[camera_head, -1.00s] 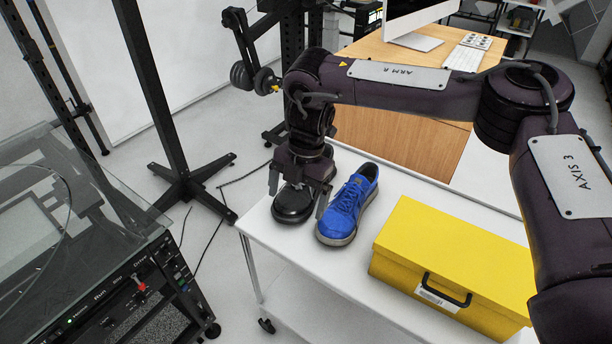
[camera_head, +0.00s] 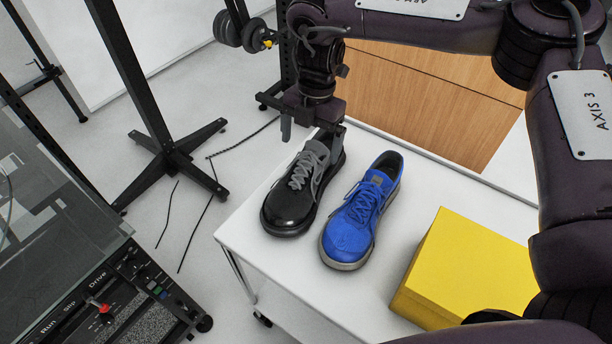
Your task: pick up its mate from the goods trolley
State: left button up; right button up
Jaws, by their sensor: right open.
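A black and grey shoe (camera_head: 294,207) with grey laces stands upright on the white goods trolley (camera_head: 275,263), near its left edge. A blue shoe (camera_head: 356,224) with a grey sole stands close to its right. Both toes point toward the bottom of the picture. My right gripper (camera_head: 312,133) is open and empty at the heel end of the black and grey shoe. Its fingers point down, one to each side of the heel; the picture does not show clearly whether they touch it. My left gripper is out of view.
A yellow box (camera_head: 470,270) sits on the trolley to the right of the shoes. A glass-topped unit with a control panel (camera_head: 108,312) stands at the left. A black stand (camera_head: 172,160) is on the floor behind, and a wooden desk (camera_head: 420,105) beyond the trolley.

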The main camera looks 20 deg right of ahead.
aim_at(309, 154)
jog(key=shift+w+f, duration=0.2)
jog(key=shift+f, duration=0.4)
jog(key=shift+w+d+f, duration=0.1)
jog(key=shift+w+f, duration=0.1)
jog(key=shift+f, duration=0.4)
jog(key=shift+w+f, duration=0.2)
jog(key=shift+f, duration=0.4)
jog(key=f, duration=0.1)
jog(key=s+f+p, duration=0.1)
jog(key=f, duration=0.1)
jog(key=a+f, duration=0.1)
jog(key=f, duration=0.1)
jog(key=shift+s+p, duration=0.2)
jog(key=shift+p, duration=0.1)
jog(key=shift+f, duration=0.35)
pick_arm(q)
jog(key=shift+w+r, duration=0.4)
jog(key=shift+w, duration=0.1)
pick_arm(e)
jog(key=shift+r, duration=0.1)
jog(key=shift+c, duration=0.5)
jog(key=c, duration=1.2)
